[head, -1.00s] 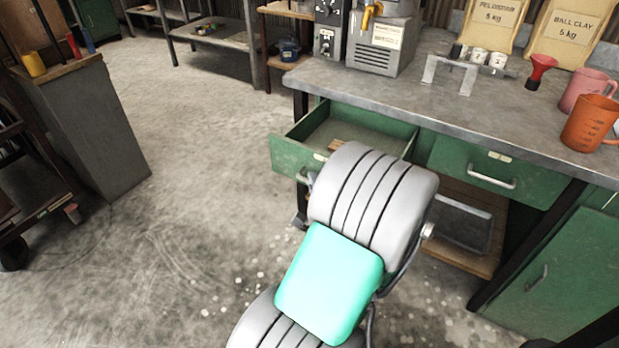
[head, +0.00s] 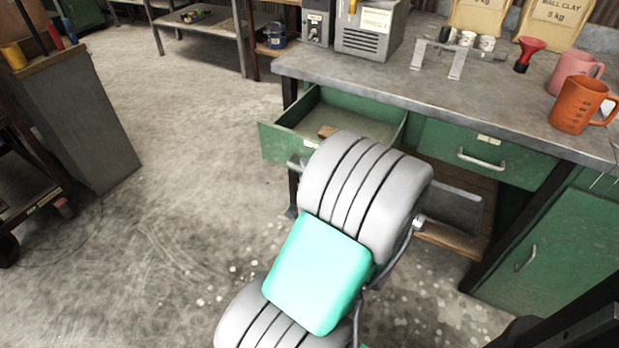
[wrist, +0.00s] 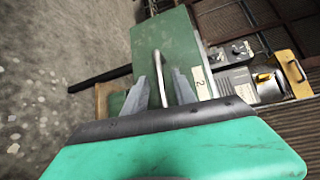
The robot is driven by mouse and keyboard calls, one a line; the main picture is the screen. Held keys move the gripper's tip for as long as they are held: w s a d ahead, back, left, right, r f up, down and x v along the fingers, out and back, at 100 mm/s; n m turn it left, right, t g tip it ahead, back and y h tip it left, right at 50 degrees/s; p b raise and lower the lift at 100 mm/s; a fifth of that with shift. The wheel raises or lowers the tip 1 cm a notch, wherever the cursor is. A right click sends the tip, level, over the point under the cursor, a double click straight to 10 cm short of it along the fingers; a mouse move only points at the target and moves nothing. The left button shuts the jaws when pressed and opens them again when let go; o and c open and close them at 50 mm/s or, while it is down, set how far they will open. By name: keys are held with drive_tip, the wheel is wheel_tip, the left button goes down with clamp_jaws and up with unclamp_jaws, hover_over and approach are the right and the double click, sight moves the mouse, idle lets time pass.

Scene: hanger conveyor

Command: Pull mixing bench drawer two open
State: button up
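The green drawer two is pulled out of the bench's left side in the head view (head: 285,148). A small brown block (head: 327,132) lies inside it. In the wrist view its green front (wrist: 168,40) carries a label marked 2 (wrist: 202,82). My gripper (wrist: 166,78) is at this front, its two grey fingers apart. The pale handle bar (wrist: 161,92) runs between the fingers, with gaps seeming to show on both sides. In the head view my arm hides the gripper and part of the drawer front.
The grey bench top (head: 385,85) bears an orange jug (head: 578,105), a pink jug (head: 566,72) and a red funnel (head: 527,55). A second green drawer (head: 510,165) is shut at right. Open floor (head: 190,150) lies left of the bench; a grey cabinet (head: 80,125) stands beyond.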

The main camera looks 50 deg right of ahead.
drive_tip(key=v, duration=0.6)
drive_tip(key=w+a+r+n+g+y+p, duration=0.2)
drive_tip(key=w+a+n+y+p, duration=0.35)
drive_tip(key=a+n, duration=0.35)
drive_tip(key=w+a+r+n+g+y+p, duration=0.2)
drive_tip(key=w+a+n+y+p, duration=0.35)
drive_tip(key=a+n, duration=0.35)
drive_tip(key=s+a+r+n+g+p, duration=0.2)
drive_tip(key=a+r+n+g+p, duration=0.1)
drive_tip(key=a+r, duration=0.3)
drive_tip(key=s+a+r+n+g+h+p, duration=0.1)
drive_tip(key=s+a+r+n+g+p, duration=0.1)
drive_tip(key=a+r+n+p, duration=0.4)
wheel_tip(320, 180, up, 6)
drive_tip(key=shift+a+f+g, duration=0.2)
drive_tip(key=shift+a+g, duration=0.2)
drive_tip(key=shift+a, duration=0.2)
